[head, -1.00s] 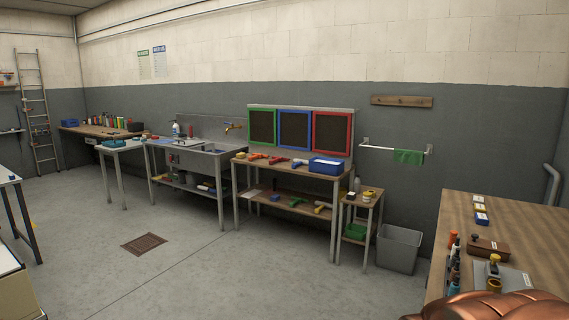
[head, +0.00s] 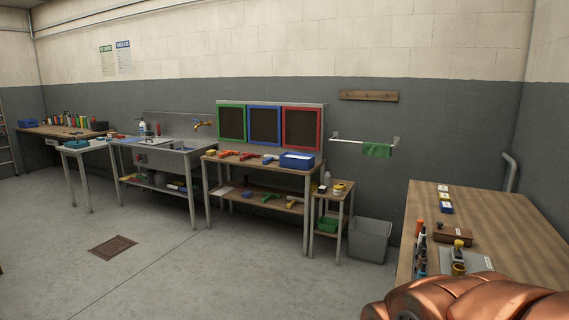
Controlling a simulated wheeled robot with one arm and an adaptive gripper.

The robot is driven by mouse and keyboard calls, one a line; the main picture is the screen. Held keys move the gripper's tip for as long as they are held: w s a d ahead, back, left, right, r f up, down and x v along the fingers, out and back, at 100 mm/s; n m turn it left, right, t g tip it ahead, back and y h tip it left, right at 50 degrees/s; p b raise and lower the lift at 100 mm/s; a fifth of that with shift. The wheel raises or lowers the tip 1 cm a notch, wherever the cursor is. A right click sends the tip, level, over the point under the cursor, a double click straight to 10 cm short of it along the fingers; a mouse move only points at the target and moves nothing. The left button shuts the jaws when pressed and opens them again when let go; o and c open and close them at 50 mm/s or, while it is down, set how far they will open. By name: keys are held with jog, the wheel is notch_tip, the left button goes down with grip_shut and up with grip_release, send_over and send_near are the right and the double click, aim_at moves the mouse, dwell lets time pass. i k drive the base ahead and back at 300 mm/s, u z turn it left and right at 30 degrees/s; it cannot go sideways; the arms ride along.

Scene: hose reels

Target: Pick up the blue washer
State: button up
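I cannot pick out a blue washer for certain in the head view. Small labelled boxes stand near the far left part of the right-hand wooden bench (head: 510,225); the nearest is a blue box (head: 446,208), and its contents are too small to tell. A larger blue bin (head: 297,164) sits on the middle workbench (head: 238,165), and its inside is hidden. My gripper is not in view.
A brown box (head: 453,236), a grey plate and several small bottles stand on the right-hand bench. A grey waste bin (head: 369,240) and a small side table (head: 333,189) stand left of that bench. The floor (head: 190,265) in the middle is clear, with a drain grate (head: 113,246).

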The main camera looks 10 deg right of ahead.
aim_at(269, 160)
jog(key=u, duration=0.95)
jog(key=i, duration=2.4)
jog(key=z, duration=1.5)
jog(key=i, duration=4.05)
